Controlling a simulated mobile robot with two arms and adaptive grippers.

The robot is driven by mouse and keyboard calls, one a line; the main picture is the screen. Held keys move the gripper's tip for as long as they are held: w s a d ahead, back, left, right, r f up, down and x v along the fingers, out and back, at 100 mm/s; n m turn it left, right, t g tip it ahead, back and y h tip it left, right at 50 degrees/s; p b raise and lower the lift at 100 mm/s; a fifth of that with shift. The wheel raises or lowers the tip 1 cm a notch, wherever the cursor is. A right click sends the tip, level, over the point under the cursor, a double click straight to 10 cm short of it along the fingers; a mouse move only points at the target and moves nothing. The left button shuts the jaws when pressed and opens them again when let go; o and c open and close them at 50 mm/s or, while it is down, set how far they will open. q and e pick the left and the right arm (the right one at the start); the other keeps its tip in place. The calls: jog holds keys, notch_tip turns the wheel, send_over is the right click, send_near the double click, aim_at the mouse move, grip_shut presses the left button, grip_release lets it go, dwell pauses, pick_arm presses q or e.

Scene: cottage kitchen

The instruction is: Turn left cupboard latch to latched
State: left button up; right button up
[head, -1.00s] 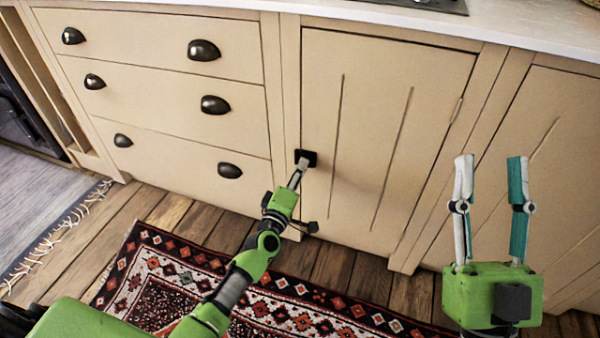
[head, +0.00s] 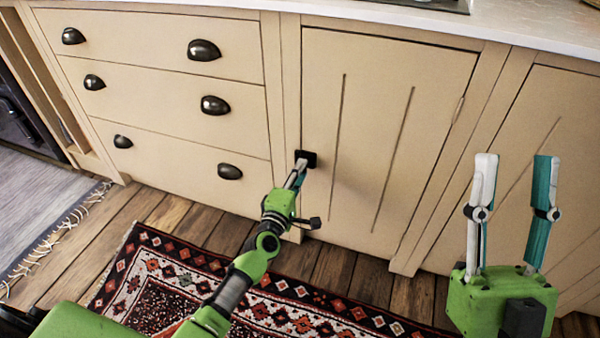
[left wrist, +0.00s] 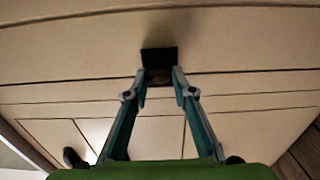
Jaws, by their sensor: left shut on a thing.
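The left cupboard latch (head: 311,156) is a small black square plate at the left edge of the beige cupboard door (head: 385,140). My left gripper (head: 300,168) is at the latch, shut on its turning part, which the fingers mostly hide. In the left wrist view the latch (left wrist: 158,60) lies just ahead of my left fingertips (left wrist: 159,76), with one finger on either side of its dark knob. The knob's exact angle cannot be told. The door looks flush with its frame. My right gripper (head: 516,160) is open and empty, before the cupboards at the right.
Drawers with dark cup handles (head: 215,105) are left of the door. A pale worktop (head: 520,22) runs above. A patterned red rug (head: 290,305) lies on the wooden floor (head: 335,265). Another cupboard door (head: 550,110) is at the right.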

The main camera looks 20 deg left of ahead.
pick_arm(q)
jog(key=o, duration=1.1)
jog(key=s, duration=1.2)
jog(key=shift+a, duration=0.2)
